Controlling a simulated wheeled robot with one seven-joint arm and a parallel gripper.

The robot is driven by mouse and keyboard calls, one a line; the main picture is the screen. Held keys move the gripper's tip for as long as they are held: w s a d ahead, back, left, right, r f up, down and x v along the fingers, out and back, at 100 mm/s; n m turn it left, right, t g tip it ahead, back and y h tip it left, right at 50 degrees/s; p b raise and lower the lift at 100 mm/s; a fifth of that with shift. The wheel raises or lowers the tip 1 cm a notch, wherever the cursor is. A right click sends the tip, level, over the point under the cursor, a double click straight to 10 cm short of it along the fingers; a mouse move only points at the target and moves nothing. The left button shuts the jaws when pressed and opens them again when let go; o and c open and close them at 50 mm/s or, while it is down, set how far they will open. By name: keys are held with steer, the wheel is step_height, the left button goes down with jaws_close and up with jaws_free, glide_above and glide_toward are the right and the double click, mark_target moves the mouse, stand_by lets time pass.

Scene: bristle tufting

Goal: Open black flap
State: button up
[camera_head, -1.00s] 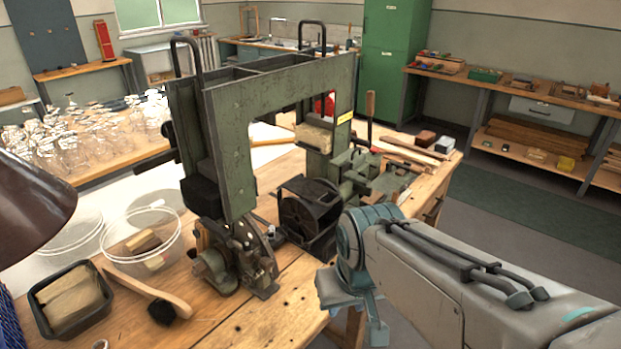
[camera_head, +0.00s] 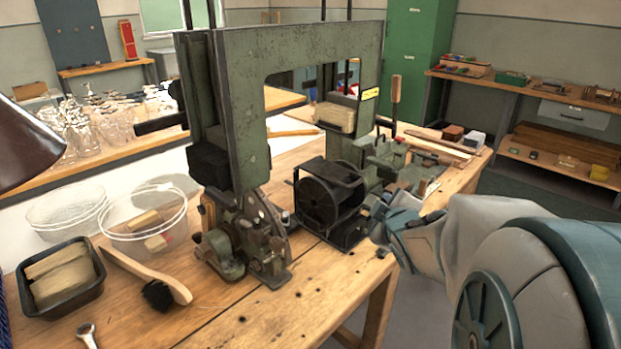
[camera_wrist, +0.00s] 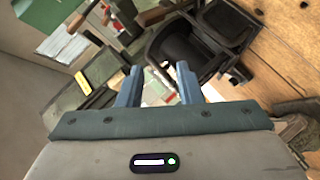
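A black housing with a round drum (camera_head: 328,203) stands on the wooden workbench, right of the green machine's foot. A black flat panel on its top side may be the flap; I cannot tell for sure. The housing also shows in the wrist view (camera_wrist: 192,42), ahead of the fingers and right of them. My gripper (camera_wrist: 160,68) is open, its two blue fingers apart with nothing between them. In the head view my gripper (camera_head: 376,214) is just right of the housing, partly hidden by its own wrist. I cannot tell whether it touches anything.
The tall green machine frame (camera_head: 235,95) rises behind and left of the housing. Green fixtures (camera_head: 400,165) stand behind my gripper. A brush (camera_head: 150,278), a black tray (camera_head: 98,285) and clear tubs (camera_head: 115,232) are at the left. The bench front (camera_head: 290,310) is clear.

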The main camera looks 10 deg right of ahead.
mark_target(356, 183)
step_height(356, 183, down, 4)
steer(key=d+n+t+y+b, duration=0.2)
steer(key=n+t+y+b, duration=0.45)
steer(key=n, duration=0.35)
steer(key=shift+g, duration=0.35)
steer(key=x, duration=1.4)
steer(key=shift+a+r, duration=0.1)
steer(key=shift+a, duration=0.1)
jaws_close()
